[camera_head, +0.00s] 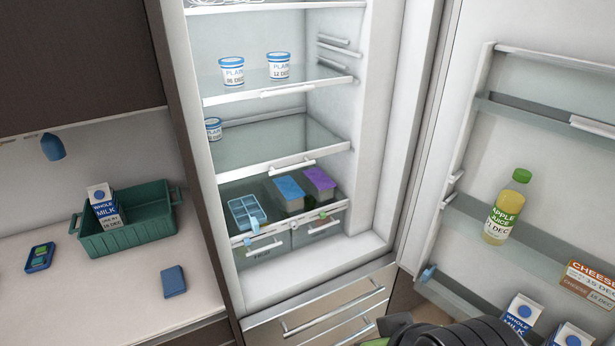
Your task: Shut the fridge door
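The fridge door (545,155) stands wide open on the right, hinged beside the right wall of the fridge, with its inner side facing me. Its racks hold an apple juice bottle (505,208), a cheese pack (588,283) and milk cartons (521,314). The fridge (385,110) is open in the middle, its shelves in full view. The door's outer side and far edge are not visible. A dark rounded part of my arm shows at the bottom edge, in front of the door's lower part. My gripper's fingers cannot be seen.
Plain tubs (232,72) stand on the fridge shelves, with an ice tray (246,212) and lidded boxes (289,192) lower down. Closed drawers (318,312) lie below. On the left counter (120,285) are a green crate (130,240) with a milk carton and small blue items.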

